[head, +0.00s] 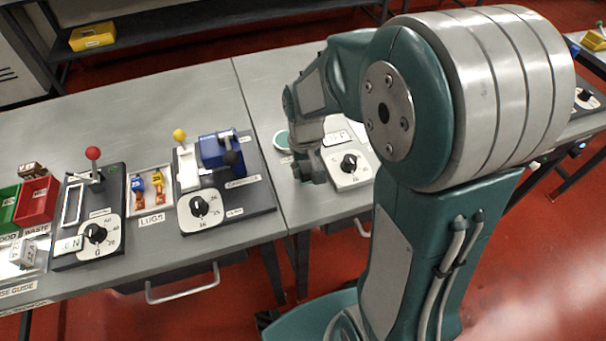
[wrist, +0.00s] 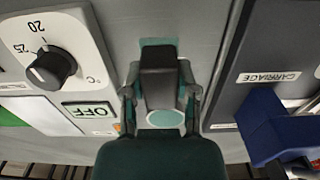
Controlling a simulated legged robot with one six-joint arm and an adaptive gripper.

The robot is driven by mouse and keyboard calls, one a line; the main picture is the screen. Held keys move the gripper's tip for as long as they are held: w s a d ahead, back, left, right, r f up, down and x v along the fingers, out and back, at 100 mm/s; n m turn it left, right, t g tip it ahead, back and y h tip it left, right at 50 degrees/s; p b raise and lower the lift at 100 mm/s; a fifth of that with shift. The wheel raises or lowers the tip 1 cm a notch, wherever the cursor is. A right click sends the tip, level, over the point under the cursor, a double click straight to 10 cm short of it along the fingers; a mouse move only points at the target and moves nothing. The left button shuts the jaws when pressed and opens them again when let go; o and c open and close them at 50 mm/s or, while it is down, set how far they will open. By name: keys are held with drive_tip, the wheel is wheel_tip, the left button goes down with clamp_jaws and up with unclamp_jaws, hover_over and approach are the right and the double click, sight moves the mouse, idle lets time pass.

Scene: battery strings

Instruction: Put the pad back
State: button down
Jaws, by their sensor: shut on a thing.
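My gripper (wrist: 160,95) is shut on a dark block, which I take to be the pad (wrist: 158,62). A teal patch shows around the block's edge in the wrist view; I cannot tell whether it belongs to the pad or to the table. In the head view my gripper (head: 312,168) points down, low over the grey table, left of the dial panel, and the pad is hard to make out there. I cannot tell whether the pad touches the table. A round teal disc with a pale rim (wrist: 165,119) lies beside the gripper; it also shows in the head view (head: 282,140).
A white dial panel (head: 349,165) with an OFF plate (wrist: 90,110) stands close on one side. A dark carriage station (head: 235,190) with a blue block (head: 220,152) stands on the other. Red and green bins (head: 36,200) are far left.

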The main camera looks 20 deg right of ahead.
sight(301, 178)
wheel_tip(301, 178, down, 3)
drive_tip(key=shift+d+r, duration=0.1)
drive_tip(key=shift+r, duration=0.05)
drive_tip(key=shift+f, duration=0.25)
drive_tip(key=shift+a, duration=0.55)
drive_tip(key=shift+c, duration=1.9)
unclamp_jaws()
drive_tip(key=shift+d, duration=0.35)
